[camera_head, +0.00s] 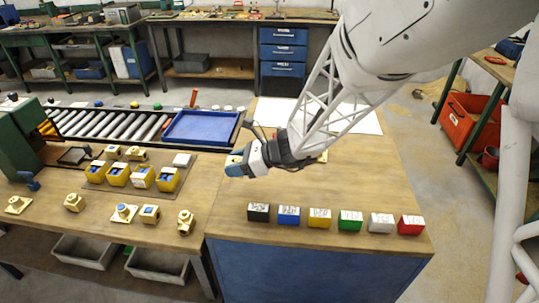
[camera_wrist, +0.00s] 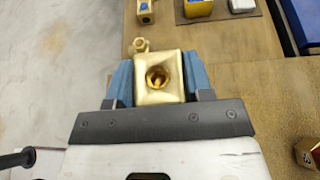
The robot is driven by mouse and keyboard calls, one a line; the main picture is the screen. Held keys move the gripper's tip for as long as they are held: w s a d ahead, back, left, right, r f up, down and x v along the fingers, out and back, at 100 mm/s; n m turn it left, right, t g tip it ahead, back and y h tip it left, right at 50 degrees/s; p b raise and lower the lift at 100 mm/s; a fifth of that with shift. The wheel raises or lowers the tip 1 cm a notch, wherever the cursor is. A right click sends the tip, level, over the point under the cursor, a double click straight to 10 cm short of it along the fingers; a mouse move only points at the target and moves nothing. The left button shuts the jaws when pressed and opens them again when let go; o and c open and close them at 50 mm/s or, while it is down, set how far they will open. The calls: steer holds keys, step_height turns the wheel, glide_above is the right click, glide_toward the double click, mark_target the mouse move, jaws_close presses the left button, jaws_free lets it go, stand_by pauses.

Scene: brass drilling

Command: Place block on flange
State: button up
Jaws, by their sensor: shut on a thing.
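My gripper (camera_head: 238,163) is above the wooden bench, left of its middle in the head view. In the wrist view, its blue fingers (camera_wrist: 158,72) are shut on a brass block (camera_wrist: 145,96) with a round hole facing the camera. In the head view the block is mostly hidden by the fingers.
Coloured blocks (camera_head: 320,217) line the near bench edge. A blue tray (camera_head: 200,127) lies behind. A brass part (camera_head: 323,156) sits behind my gripper. The bench's middle is clear.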

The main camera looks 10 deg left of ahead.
steer(key=shift+w+d, duration=0.4)
steer(key=shift+d, duration=0.35)
steer(key=w+d+m+t, duration=0.2)
steer(key=d, duration=1)
steer(key=w+d+m+t+h, duration=0.1)
steer(key=w+d+m+t, duration=0.1)
steer(key=d, duration=1)
steer(key=shift+w+d+f+m+t, duration=0.3)
steer(key=shift+w+d+m+t, duration=0.1)
steer(key=shift+w+t, duration=0.35)
steer(key=w, duration=0.5)
steer(key=w+a+f, duration=0.1)
steer(key=w, duration=0.4)
steer(key=w+a, duration=0.1)
steer(key=w, duration=0.4)
steer(key=shift+w+a+f, duration=0.2)
steer(key=shift+w+f, duration=0.05)
steer(key=shift+w, duration=0.15)
steer(key=shift+f, duration=0.1)
steer(key=shift+f, duration=1.65)
